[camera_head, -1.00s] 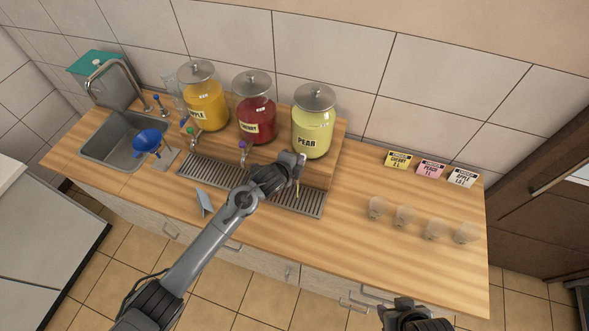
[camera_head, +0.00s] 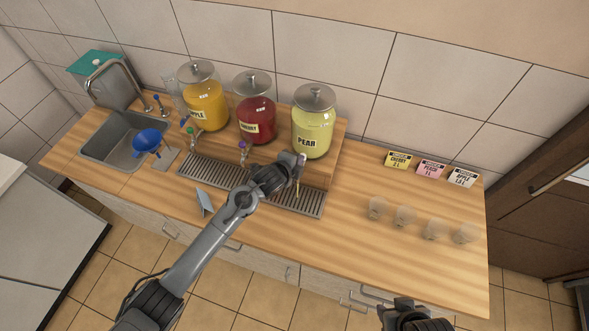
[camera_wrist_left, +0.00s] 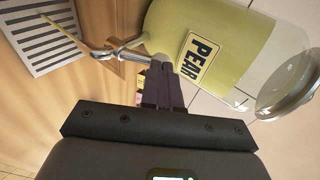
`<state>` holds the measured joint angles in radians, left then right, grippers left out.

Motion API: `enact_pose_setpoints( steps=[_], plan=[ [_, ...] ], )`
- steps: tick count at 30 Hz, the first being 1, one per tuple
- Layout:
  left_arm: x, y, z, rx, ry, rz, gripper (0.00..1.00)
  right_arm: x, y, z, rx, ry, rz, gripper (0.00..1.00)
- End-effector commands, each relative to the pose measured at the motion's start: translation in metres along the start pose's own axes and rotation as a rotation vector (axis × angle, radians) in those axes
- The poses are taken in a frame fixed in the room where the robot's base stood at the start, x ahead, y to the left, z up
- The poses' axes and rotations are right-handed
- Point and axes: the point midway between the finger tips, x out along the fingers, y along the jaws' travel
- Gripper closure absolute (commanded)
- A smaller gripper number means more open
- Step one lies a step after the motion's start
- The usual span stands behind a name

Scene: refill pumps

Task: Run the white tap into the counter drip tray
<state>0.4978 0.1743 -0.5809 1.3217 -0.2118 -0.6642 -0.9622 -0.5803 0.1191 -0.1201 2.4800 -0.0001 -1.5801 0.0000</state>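The pear jar (camera_head: 313,133) holds pale yellow juice and stands at the right end of the jar row. Its metal tap (camera_wrist_left: 118,52) shows in the left wrist view; the tap's handle is hidden, so I cannot tell its colour. A thin yellow stream (camera_wrist_left: 66,31) runs from the spout to the slotted drip tray (camera_wrist_left: 40,40). The tray (camera_head: 208,174) lies in the counter below the jars. My left gripper (camera_head: 299,160) is at this tap, its fingers (camera_wrist_left: 163,62) close together and apparently shut beside it. My right gripper (camera_head: 403,305) is at the bottom edge, its fingers unclear.
The cherry jar (camera_head: 257,122) and apple jar (camera_head: 206,108) stand left of the pear jar. A blue funnel (camera_head: 147,140) is by the sink (camera_head: 110,145). Several clear cups (camera_head: 404,217) and label cards (camera_head: 430,169) are on the right counter. A small grey stand (camera_head: 203,203) is before the tray.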

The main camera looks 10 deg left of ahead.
Motion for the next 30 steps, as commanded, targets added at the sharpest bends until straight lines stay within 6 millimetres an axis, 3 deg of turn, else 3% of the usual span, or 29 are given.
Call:
enact_pose_setpoints(
  steps=[30],
  plan=[
    [-0.0054,-0.008,-0.0007,0.001,0.0,0.0,1.0,-0.0085,-0.0006,-0.003,0.004,0.001,-0.003,0.57]
  ],
)
